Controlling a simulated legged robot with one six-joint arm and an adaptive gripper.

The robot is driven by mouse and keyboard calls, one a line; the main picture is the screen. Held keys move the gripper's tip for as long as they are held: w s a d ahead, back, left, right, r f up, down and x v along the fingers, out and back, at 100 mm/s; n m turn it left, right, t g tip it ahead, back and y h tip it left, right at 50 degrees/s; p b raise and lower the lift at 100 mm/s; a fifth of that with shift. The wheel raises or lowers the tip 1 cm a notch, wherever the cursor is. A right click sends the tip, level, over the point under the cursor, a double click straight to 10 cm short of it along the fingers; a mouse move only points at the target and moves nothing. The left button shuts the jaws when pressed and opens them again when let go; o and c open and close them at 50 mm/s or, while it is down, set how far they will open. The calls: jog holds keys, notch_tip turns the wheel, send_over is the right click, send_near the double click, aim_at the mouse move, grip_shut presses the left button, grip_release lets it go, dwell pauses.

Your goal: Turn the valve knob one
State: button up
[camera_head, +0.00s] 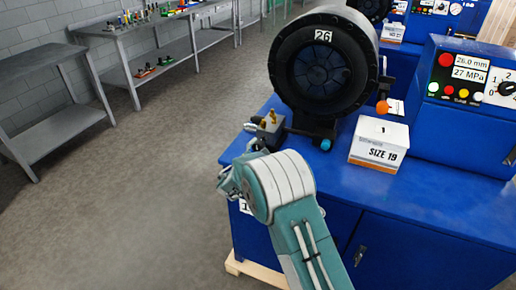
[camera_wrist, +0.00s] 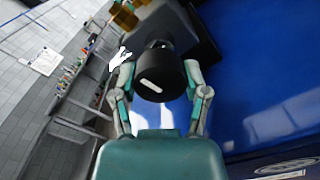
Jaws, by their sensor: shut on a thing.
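The valve knob (camera_wrist: 160,78) is a black, round knob with a white mark on its face, seen in the wrist view. My gripper (camera_wrist: 159,72) has one finger on each side of the knob and is shut on it. In the head view my gripper (camera_head: 243,166) is at the left edge of the blue bench, just in front of the valve block (camera_head: 271,124) with its brass fittings. The knob is mostly hidden there behind my gripper and wrist.
A black crimper (camera_head: 322,68) marked 26 stands behind the valve on the blue bench (camera_head: 430,208). A SIZE 19 box (camera_head: 379,144) and an orange ball-ended lever (camera_head: 383,107) are to the right. Grey floor (camera_head: 130,200) is open at left, with metal tables (camera_head: 55,115) beyond.

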jog(key=m, duration=0.5)
jog(key=shift+f+m, duration=0.1)
jog(key=shift+m, duration=0.3)
dwell(0.4)
jog(key=o, duration=1.1)
jog(key=shift+f, duration=0.1)
jog(key=shift+o, duration=0.2)
jog(key=shift+s, duration=0.1)
jog(key=v, duration=1.2)
jog(key=shift+m, duration=0.3)
